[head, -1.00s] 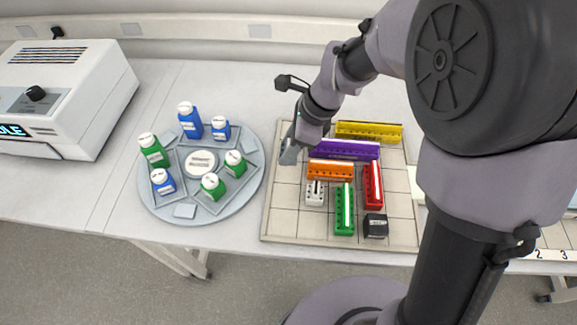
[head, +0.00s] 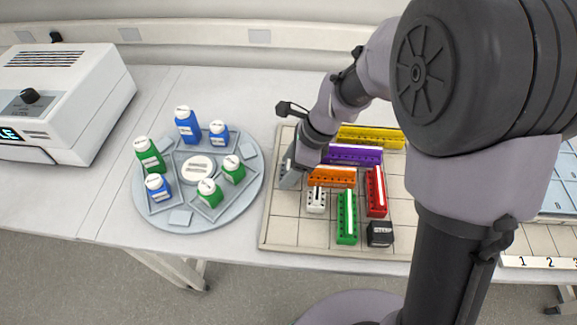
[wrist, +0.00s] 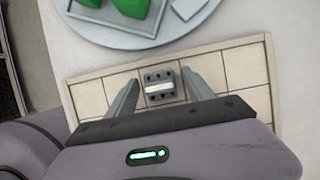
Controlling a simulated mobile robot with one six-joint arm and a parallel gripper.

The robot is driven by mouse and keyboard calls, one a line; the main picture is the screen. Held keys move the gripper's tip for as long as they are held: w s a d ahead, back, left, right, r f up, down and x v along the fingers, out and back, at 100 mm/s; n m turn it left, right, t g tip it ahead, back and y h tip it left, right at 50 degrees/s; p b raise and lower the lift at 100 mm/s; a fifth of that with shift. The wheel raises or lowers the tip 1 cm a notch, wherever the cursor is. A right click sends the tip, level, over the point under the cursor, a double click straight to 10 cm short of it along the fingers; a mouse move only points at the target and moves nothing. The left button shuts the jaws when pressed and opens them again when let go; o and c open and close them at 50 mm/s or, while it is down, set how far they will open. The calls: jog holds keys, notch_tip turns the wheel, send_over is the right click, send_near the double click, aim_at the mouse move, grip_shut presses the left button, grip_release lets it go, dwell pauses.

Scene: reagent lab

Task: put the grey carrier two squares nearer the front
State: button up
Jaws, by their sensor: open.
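The grey carrier (wrist: 159,88) is a small block with dark holes and a pale bar across its top. In the wrist view it sits in a square along the board's edge nearest the round tray. My gripper (wrist: 160,79) is open, with one finger on each side of the carrier and a gap showing at both sides. In the head view my gripper (head: 290,174) is low over the board's left column, and I cannot make out the carrier there behind the fingers. The gridded board (head: 283,231) has bare squares in front of my gripper.
A white carrier (head: 316,201) and an orange one (head: 332,177) stand close to the right of my gripper. Purple (head: 354,155), yellow (head: 371,136), red (head: 376,190) and green (head: 347,217) carriers and a black block (head: 380,234) are also on the board. A round bottle tray (head: 180,217) is left.

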jog(key=shift+r, duration=0.35)
jog(key=p+v, duration=0.5)
jog(key=v, duration=0.7)
jog(key=s+d+r+n+t+h, duration=0.1)
jog(key=s+d+r+n+t, duration=0.1)
jog(key=s+d+r+n, duration=0.2)
jog(key=s+d+r+n+t+h, duration=0.1)
jog(key=s+d+r+n+t, duration=0.2)
jog(key=s+r+n, duration=0.3)
jog(key=s+d+n, duration=0.1)
jog(key=s+n, duration=0.3)
jog(key=s, duration=0.3)
jog(key=shift+d+r+t, duration=0.2)
jog(key=shift+r+t, duration=0.05)
jog(key=shift+t, duration=0.05)
